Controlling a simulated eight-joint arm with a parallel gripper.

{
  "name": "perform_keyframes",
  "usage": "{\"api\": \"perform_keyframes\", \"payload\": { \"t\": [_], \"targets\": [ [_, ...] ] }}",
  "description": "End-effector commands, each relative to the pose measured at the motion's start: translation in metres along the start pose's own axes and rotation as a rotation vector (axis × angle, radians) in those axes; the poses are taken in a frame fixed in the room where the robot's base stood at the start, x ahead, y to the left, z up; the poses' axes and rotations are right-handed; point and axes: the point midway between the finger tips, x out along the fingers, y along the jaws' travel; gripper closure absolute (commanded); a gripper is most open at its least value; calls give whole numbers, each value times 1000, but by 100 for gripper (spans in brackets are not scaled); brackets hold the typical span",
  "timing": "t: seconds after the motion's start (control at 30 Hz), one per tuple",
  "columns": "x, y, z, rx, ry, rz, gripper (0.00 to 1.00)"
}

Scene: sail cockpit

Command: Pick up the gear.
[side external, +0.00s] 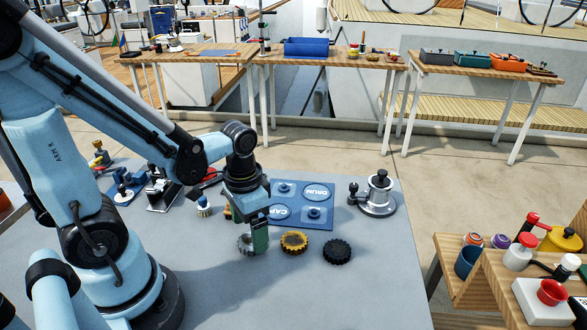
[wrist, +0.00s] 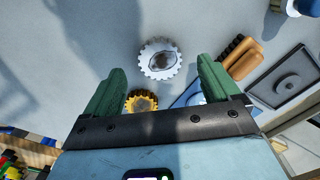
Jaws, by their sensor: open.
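A silver toothed gear (side external: 245,244) lies flat on the grey table, partly hidden behind my gripper in the side view. In the wrist view the silver gear (wrist: 160,59) lies ahead of and between my fingers, in full view. A yellow toothed gear (side external: 294,242) lies to its right in the side view; in the wrist view the yellow gear (wrist: 141,101) shows between the fingers, partly cut off by the gripper body. A black toothed gear (side external: 337,251) lies further right. My gripper (side external: 260,248) has green fingers, open and empty (wrist: 160,82), above the table by the silver gear.
A blue mat (side external: 320,218) marked DRUM and CAP lies behind the gears. A silver winch (side external: 378,195) stands right of it. A brush (side external: 204,206) and other small tools sit to the left. The table's front right is clear. A wooden stand (side external: 450,252) with items is at right.

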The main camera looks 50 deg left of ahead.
Motion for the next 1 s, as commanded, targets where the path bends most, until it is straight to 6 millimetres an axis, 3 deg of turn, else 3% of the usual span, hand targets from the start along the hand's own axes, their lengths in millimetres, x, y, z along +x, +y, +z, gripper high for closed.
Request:
{"api": "perform_keyframes", "payload": {
  "t": [0.3, 0.67, 1.0],
  "targets": [
    [24, 0, -1, 0, 0, -1, 11],
    [28, 0, 0, 0, 0, -2, 11],
    [28, 0, 0, 0, 0, -2, 61]
  ]
}}
